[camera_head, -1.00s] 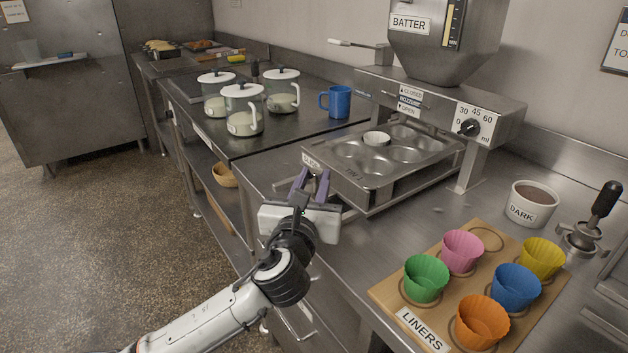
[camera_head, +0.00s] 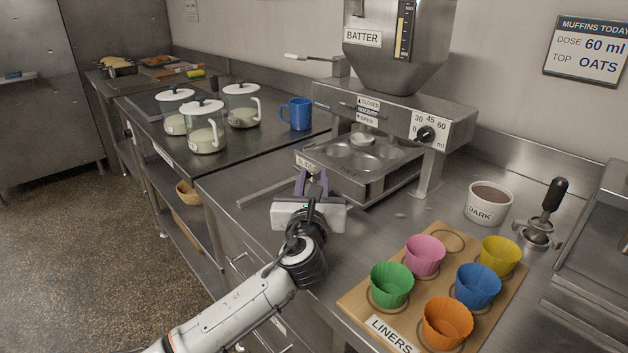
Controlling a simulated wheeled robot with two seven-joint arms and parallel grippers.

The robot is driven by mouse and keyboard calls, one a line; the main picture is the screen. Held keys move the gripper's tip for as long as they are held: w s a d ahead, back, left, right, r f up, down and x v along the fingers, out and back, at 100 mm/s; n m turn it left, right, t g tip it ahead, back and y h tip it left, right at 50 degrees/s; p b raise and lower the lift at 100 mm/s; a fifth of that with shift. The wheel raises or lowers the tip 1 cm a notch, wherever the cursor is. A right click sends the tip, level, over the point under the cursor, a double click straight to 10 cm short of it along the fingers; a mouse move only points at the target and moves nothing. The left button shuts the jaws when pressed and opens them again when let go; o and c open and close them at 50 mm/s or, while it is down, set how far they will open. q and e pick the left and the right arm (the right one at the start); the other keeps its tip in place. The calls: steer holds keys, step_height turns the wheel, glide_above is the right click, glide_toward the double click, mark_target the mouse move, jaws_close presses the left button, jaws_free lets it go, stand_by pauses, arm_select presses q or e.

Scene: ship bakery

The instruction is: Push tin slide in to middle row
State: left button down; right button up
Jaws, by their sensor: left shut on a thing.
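The metal muffin tin (camera_head: 345,170) sits on its slide under the batter dispenser (camera_head: 400,45). Its front cups show, and its far part is hidden beneath the dispenser's body. A white liner (camera_head: 361,139) stands in a far cup. My left gripper (camera_head: 312,183) is at the slide's front left corner, shut on the slide's handle (camera_head: 307,164), which its purple fingers mostly cover. A bare rail (camera_head: 268,190) runs out to the left of the slide. My right gripper is not in view.
The liner board (camera_head: 350,300) with several coloured cups is at the front right, beside a white DARK pot (camera_head: 489,203). A blue mug (camera_head: 296,114) and lidded jars (camera_head: 205,127) stand at the back left. A wall sign (camera_head: 588,50) reads 60 ml and OATS.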

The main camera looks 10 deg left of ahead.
arm_select(q)
steer(key=c, duration=1.7)
jaws_free()
steer(key=shift+c, duration=0.2)
steer(key=shift+s, duration=0.1)
steer(key=s, duration=0.3)
steer(key=s+d, duration=0.1)
steer(key=s, duration=0.6)
steer(key=shift+d+p, duration=0.15)
steer(key=shift+p, duration=0.2)
